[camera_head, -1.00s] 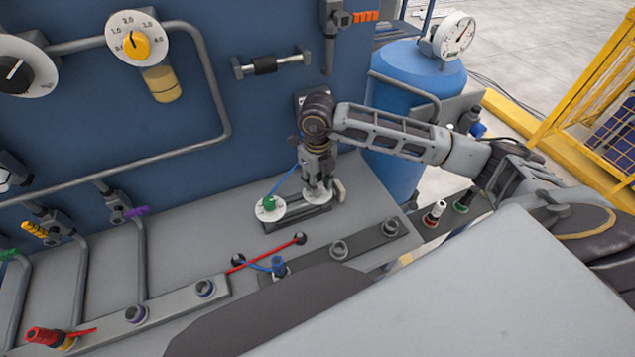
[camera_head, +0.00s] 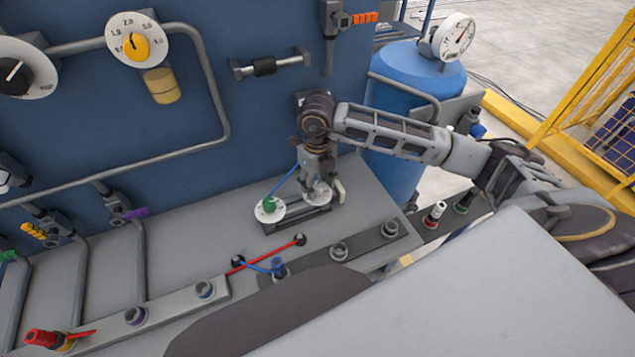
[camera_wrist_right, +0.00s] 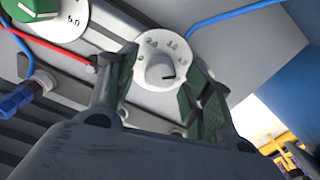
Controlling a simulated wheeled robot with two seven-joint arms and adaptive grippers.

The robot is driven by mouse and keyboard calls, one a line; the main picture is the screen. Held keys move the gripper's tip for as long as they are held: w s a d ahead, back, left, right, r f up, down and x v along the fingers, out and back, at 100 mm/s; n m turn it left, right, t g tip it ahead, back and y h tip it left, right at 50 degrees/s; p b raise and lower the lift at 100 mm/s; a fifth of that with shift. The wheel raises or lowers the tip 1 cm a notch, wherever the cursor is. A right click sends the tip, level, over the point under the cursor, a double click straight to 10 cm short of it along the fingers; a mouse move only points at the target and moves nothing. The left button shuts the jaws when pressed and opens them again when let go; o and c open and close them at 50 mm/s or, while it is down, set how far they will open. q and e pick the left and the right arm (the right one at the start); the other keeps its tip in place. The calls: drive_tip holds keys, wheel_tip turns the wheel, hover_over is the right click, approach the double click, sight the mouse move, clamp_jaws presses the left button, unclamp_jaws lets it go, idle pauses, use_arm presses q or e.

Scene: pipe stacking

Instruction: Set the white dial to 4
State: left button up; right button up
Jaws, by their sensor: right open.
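The white dial (camera_wrist_right: 148,48) is a round white plate with a printed scale and a white knob (camera_wrist_right: 158,70) in the right wrist view. The knob's dark mark points towards the picture's right; the exact value is too small to tell. In the head view the dial (camera_head: 318,194) sits on the grey bench, partly hidden by my gripper. My right gripper (camera_wrist_right: 164,74) is open, with one green-padded finger on each side of the knob. I cannot tell whether either finger touches it. In the head view the right gripper (camera_head: 320,176) points down. My left gripper is not in view.
A green-knobbed dial (camera_head: 269,208) sits just left of the white one. A yellow-knobbed dial (camera_head: 136,40) and a black-knobbed dial (camera_head: 18,75) are on the blue wall (camera_head: 270,110). A blue tank (camera_head: 400,90) stands right.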

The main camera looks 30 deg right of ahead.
sight(317, 185)
wheel_tip(317, 185, up, 12)
drive_tip(key=shift+f, duration=0.15)
idle(0.5)
idle(0.6)
